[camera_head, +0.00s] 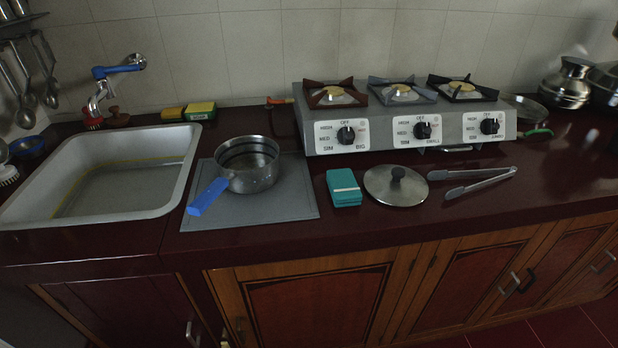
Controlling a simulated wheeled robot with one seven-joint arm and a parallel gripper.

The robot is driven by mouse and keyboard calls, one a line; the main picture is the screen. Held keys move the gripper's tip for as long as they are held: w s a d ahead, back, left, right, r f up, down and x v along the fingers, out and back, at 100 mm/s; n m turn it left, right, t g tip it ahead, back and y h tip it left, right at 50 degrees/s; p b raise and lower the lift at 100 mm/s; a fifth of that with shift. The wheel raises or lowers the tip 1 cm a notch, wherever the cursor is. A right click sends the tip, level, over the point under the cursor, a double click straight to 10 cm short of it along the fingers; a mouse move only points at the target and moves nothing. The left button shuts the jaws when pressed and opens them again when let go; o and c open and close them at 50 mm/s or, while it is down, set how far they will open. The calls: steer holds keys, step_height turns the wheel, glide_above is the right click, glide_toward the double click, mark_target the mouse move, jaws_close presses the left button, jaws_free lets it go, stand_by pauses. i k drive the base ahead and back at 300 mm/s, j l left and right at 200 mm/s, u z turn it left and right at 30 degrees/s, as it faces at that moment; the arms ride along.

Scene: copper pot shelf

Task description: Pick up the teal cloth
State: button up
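The teal cloth (343,187) lies folded in a small flat rectangle on the dark red countertop. A pale band runs across its top. It sits between the grey mat on its left and a round metal lid on its right, with a small gap to each. Nothing covers it. My gripper does not show in the head view.
A steel pot (250,170) with a blue handle stands on the grey mat (290,205). The lid (395,187) and metal tongs (475,181) lie to the right. A three-burner stove (405,130) stands behind. A sink (105,175) is at left. The counter in front of the cloth is clear.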

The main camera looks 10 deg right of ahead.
mark_target(345, 191)
steer(key=u, duration=0.45)
steer(key=l+u, duration=0.4)
steer(key=k+l+u, duration=0.15)
steer(key=u, duration=0.2)
steer(key=k+l+u, duration=0.15)
steer(key=u, duration=0.25)
steer(key=k+l, duration=0.35)
steer(key=l, duration=0.3)
steer(key=i, duration=0.5)
